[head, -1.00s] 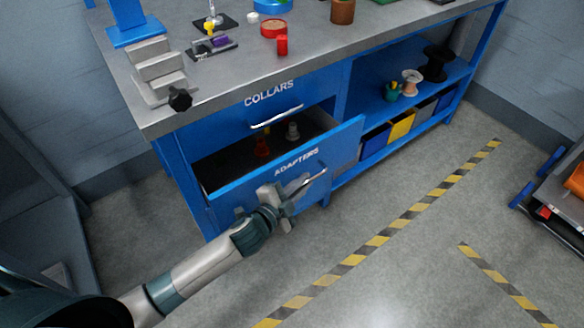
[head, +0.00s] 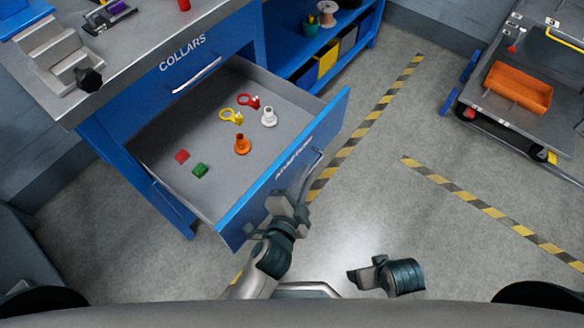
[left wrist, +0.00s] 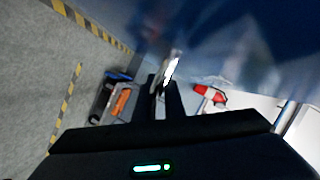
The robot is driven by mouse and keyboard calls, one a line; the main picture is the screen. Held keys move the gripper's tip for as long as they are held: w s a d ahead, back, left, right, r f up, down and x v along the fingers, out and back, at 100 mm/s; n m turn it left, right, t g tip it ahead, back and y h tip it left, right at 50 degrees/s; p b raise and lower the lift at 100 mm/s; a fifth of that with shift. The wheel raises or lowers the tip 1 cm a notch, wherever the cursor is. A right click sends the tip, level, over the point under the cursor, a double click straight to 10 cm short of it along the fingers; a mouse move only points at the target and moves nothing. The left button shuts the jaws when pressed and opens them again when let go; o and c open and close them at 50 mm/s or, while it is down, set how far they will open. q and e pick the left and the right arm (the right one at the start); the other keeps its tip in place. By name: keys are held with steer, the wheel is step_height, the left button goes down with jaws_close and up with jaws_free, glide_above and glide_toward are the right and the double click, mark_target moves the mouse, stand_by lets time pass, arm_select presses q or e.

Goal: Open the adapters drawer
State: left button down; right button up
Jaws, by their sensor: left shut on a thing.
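The adapters drawer (head: 225,222) is pulled far out of the blue bench, and its inside shows from above. It holds an orange adapter (head: 242,144), a white adapter (head: 268,117), a yellow ring piece (head: 231,116), a red ring piece (head: 249,101), a red block (head: 182,156) and a green block (head: 200,170). My left gripper (head: 290,205) is at the drawer's front, shut on the drawer handle (head: 314,172). The handle also shows as a bright bar between the fingers in the left wrist view (left wrist: 170,72). My right gripper (head: 362,277) is low, apart from the drawer; its fingers are unclear.
The closed collars drawer (head: 185,68) is above, with its own handle. A cart with an orange bin (head: 518,88) stands at the right. The floor with yellow-black tape (head: 470,200) is clear between the cart and the drawer.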

arm_select(q)
steer(key=shift+s+d, duration=0.15)
steer(key=c, duration=1.8)
jaws_free()
steer(key=shift+c, duration=0.2)
steer(key=shift+s, duration=0.1)
steer(key=v, duration=1.7)
steer(key=shift+b, duration=0.3)
arm_select(e)
steer(key=shift+v, duration=1.05)
